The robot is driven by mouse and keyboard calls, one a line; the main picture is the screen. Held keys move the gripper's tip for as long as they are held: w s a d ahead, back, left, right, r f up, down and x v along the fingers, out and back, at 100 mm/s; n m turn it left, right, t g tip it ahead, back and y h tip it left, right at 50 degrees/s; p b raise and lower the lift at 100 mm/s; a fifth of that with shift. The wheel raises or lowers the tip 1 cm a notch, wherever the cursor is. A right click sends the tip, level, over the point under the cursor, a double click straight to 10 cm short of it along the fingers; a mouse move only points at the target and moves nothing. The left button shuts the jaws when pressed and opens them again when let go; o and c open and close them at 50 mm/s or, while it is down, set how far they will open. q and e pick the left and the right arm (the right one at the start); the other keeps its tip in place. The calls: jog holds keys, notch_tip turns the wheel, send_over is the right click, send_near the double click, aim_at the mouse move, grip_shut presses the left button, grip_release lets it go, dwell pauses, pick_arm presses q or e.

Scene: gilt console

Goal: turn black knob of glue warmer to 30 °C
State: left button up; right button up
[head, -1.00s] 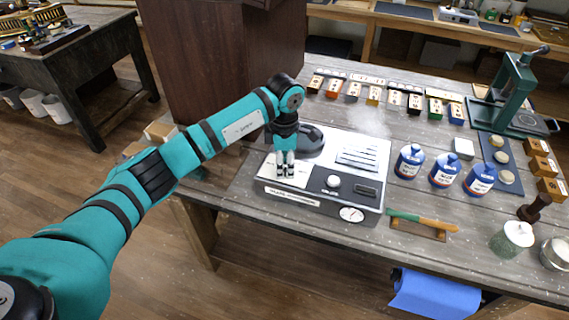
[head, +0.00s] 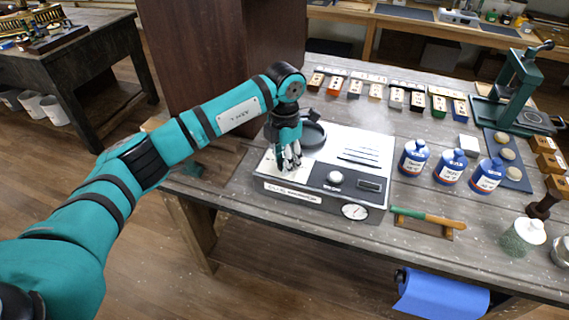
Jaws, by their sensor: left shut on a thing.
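I cannot read the knob's setting or any temperature marks. My right gripper is not in view.
Several blue jars (head: 449,167) stand right of the warmer. A tool with green and orange handle (head: 428,217) lies on a rest in front of them. Small labelled boxes (head: 396,98) line the back, and a green press (head: 518,90) stands at the far right.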

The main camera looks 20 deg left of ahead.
pick_arm(q)
jog(key=n+b, duration=0.2)
jog(key=n, duration=0.3)
jog(key=shift+n, duration=0.3)
jog(key=shift+n+b, duration=0.6)
jog(key=shift+n, duration=0.6)
jog(key=shift+r+n+b, duration=0.1)
jog(key=shift+n+b, duration=0.3)
jog(key=shift+n, duration=1.1)
jog(key=o, duration=1.1)
jog(key=shift+o, duration=0.2)
jog(key=shift+r, duration=0.15)
notch_tip(320, 180, up, 12)
jog(key=shift+f, duration=0.2)
